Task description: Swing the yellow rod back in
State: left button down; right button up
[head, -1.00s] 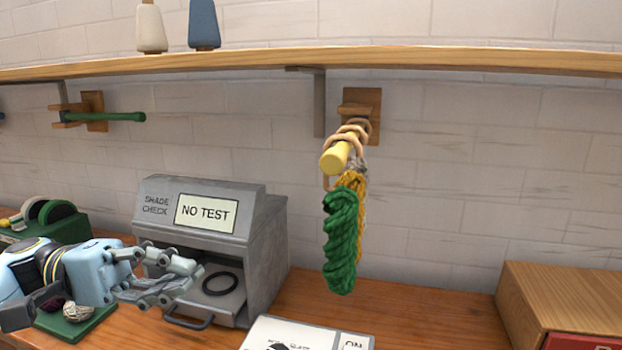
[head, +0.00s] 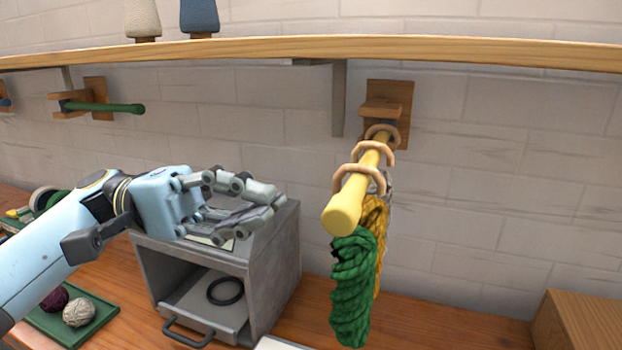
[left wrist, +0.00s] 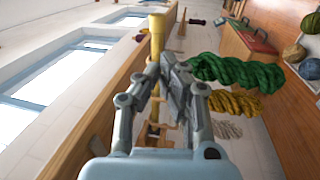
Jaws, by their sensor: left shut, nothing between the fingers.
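The yellow rod (head: 350,199) sticks out from a wooden wall bracket (head: 401,108) toward me in the head view. Wooden rings sit around it, and a green skein (head: 352,290) and a mustard skein (head: 375,222) hang below it. My left gripper (head: 280,200) is shut and empty, to the left of the rod and apart from it. In the left wrist view the rod (left wrist: 157,40) shows beyond the fingers, with the green skein (left wrist: 240,72), the mustard skein (left wrist: 235,103) and a greyish skein to its right. My right gripper is not in view.
A green rod (head: 115,107) lies along the wall at the left. A wooden shelf (head: 300,48) runs above the rods. A grey shade-check box (head: 280,265) stands under my left gripper. A green tray (head: 95,320) with yarn balls is at the lower left. A wooden box (head: 570,315) is at the right.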

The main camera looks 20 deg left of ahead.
pick_arm(q)
jog(key=shift+s+d+r+p, duration=0.1)
jog(key=shift+d+r+p, duration=0.15)
jog(key=shift+d, duration=0.7)
jog(key=shift+d+r+p, duration=0.1)
jog(key=shift+d+p, duration=0.2)
jog(key=shift+d, duration=0.65)
jog(key=shift+s+d+r+p, duration=0.1)
jog(key=shift+d+r+p, duration=0.15)
jog(key=shift+d, duration=0.7)
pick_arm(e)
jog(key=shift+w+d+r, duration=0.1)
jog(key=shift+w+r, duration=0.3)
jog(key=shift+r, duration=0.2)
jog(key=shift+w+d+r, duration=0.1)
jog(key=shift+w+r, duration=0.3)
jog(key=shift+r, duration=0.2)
